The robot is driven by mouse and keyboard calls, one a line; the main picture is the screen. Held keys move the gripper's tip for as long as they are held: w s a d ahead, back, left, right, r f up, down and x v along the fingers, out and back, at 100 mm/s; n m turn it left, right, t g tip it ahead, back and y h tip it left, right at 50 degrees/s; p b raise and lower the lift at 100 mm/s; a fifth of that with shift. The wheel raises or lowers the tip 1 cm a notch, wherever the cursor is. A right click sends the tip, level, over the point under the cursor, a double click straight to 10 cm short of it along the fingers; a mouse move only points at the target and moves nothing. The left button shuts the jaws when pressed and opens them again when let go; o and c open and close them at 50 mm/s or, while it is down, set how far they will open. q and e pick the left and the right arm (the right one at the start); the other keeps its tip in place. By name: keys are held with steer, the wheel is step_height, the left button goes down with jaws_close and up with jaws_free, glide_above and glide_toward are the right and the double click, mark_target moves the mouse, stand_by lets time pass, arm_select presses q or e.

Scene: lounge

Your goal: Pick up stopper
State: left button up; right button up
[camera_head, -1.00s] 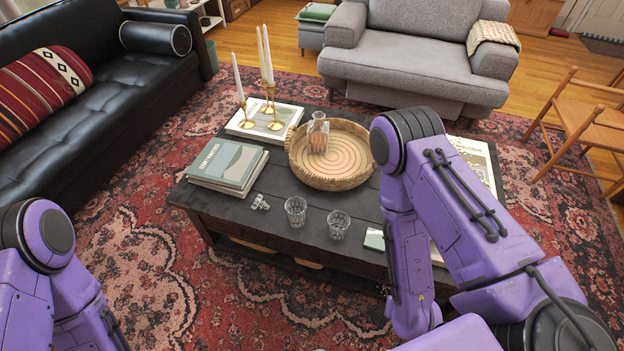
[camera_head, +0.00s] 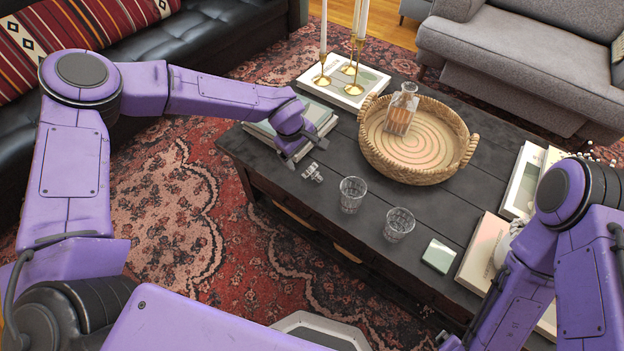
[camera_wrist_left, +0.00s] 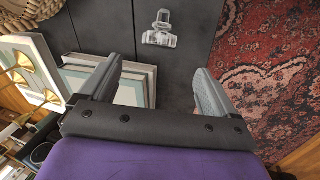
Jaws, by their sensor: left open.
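The clear glass stopper (camera_head: 313,172) lies on the dark coffee table (camera_head: 300,225) near its left front edge, in front of a stack of books. It also shows in the left wrist view (camera_wrist_left: 160,32), beyond the fingertips and above the gap between them. My left gripper (camera_head: 298,150) is beside the books, a little left of the stopper and apart from it. In the left wrist view its two fingers (camera_wrist_left: 158,82) are spread with nothing between them. My right arm is at the right side of the head view, and its fingers cannot be made out.
Two glass tumblers (camera_head: 352,194) (camera_head: 398,225) stand right of the stopper. A woven tray (camera_head: 455,165) holds a glass decanter (camera_head: 401,110). Books (camera_head: 325,113) lie behind the left gripper. Brass candle holders (camera_head: 352,85) stand on another book (camera_head: 368,84).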

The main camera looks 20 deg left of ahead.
mark_target(310, 168)
arm_select(q)
steer(key=x, duration=0.4)
steer(key=shift+w+d+r, duration=0.1)
steer(key=shift+w+d, duration=0.05)
steer(key=shift+w, duration=0.1)
steer(key=x, duration=0.2)
steer(key=b+x, duration=0.1)
steer(key=x, duration=0.3)
steer(key=shift+s+d, duration=0.15)
steer(key=shift+s, duration=0.25)
steer(key=c, duration=1.2)
